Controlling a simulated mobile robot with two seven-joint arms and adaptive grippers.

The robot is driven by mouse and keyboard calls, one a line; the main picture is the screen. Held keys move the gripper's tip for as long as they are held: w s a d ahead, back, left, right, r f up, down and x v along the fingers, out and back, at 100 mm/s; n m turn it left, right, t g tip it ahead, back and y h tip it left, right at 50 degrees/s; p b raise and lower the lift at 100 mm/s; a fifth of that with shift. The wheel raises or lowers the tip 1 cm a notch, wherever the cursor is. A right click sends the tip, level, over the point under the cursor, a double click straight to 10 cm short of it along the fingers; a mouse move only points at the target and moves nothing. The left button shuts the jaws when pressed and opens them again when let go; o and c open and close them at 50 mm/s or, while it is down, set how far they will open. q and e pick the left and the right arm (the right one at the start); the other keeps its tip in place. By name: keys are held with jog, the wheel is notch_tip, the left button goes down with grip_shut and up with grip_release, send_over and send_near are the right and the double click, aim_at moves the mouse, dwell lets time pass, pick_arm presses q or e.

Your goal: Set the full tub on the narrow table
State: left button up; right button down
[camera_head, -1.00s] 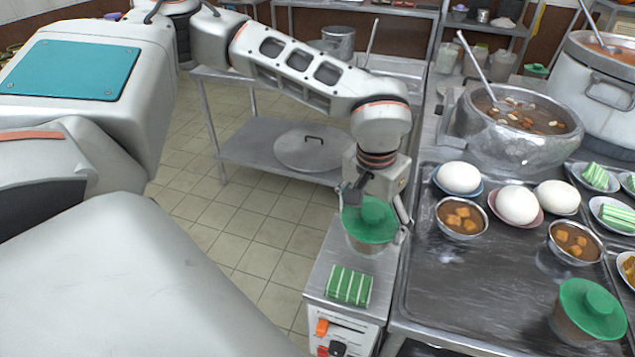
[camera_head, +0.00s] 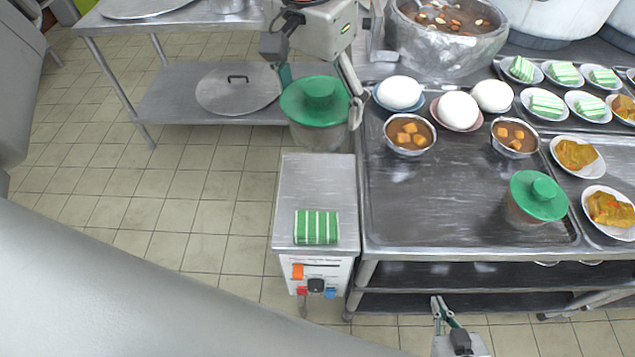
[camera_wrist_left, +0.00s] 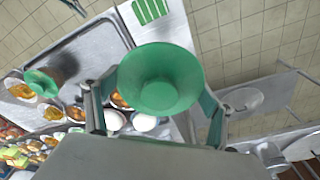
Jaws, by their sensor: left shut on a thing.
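My left gripper (camera_head: 318,95) is shut on a tub with a green knobbed lid (camera_head: 316,100). The tub appears upright at the back end of the narrow table (camera_head: 316,187); I cannot tell whether its base touches the top. The same lid fills the middle of the left wrist view (camera_wrist_left: 160,80), between the fingers. The held tub's contents are hidden. A second green-lidded tub (camera_head: 538,197) with a brownish body stands on the tray table. My right gripper (camera_head: 447,318) is low at the bottom edge, partly cut off; its opening is unclear.
A green-striped bundle (camera_head: 316,227) lies at the front of the narrow table; the top behind it is bare. The tray table (camera_head: 450,220) adjoins on the right, with bowls, white buns and plates. A stockpot (camera_head: 440,45) stands behind. A low shelf (camera_head: 165,110) holds a round lid.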

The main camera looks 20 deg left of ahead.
pick_arm(q)
notch_tip(320, 180, down, 19)
jog(key=shift+w+a+r+b, duration=0.1)
jog(key=shift+w+r+b, duration=0.1)
jog(key=shift+b, duration=0.1)
jog(key=shift+s, duration=0.1)
jog(key=shift+f, duration=0.15)
jog(key=o, duration=1.5)
